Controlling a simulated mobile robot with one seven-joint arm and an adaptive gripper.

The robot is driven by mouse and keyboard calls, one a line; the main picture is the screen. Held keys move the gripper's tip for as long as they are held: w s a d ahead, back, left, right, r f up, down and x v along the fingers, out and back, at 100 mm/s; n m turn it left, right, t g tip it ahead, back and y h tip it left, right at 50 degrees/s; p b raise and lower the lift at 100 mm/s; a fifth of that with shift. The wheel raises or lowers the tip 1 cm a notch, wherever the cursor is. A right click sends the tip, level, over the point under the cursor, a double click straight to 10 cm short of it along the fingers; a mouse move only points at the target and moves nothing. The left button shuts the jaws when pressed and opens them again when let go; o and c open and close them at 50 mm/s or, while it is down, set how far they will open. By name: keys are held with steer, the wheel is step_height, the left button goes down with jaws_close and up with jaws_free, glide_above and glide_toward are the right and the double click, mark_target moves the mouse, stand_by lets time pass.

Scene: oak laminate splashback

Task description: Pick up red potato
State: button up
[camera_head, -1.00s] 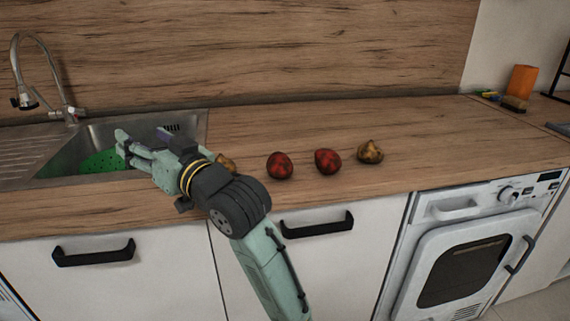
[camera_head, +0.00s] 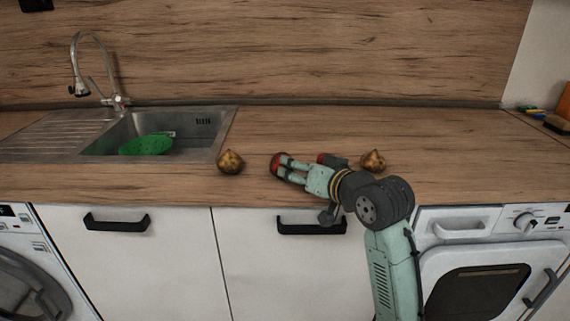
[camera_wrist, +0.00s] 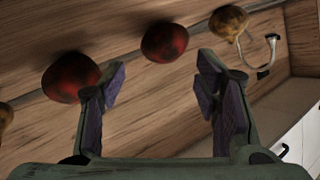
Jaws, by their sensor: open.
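Two red potatoes lie on the wooden worktop. The left one (camera_head: 276,160) is at my gripper's fingertips in the head view, partly covered by a finger. In the wrist view this red potato (camera_wrist: 165,42) appears beyond the gap between the fingers. The other red potato (camera_head: 322,158) is mostly hidden behind my arm. In the wrist view the second red potato (camera_wrist: 70,76) shows large beside the left finger. My gripper (camera_head: 284,170), also in the wrist view (camera_wrist: 160,85), is open with nothing between its fingers.
A brown potato (camera_head: 230,162) lies left of the red ones, near the sink (camera_head: 190,145) with a green colander (camera_head: 146,145). Another brown potato (camera_head: 373,161) lies right, close to my arm. The worktop behind the potatoes is clear up to the splashback (camera_head: 300,50).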

mark_target(275, 163)
steer(key=p+x, duration=0.2)
steer(key=x, duration=0.4)
steer(key=shift+s+a, duration=0.1)
steer(key=shift+a, duration=0.05)
steer(key=shift+w+a+f, duration=0.25)
steer(key=shift+w+f, duration=0.05)
steer(key=shift+w, duration=0.2)
steer(key=shift+c, duration=0.3)
steer(key=c, duration=0.9)
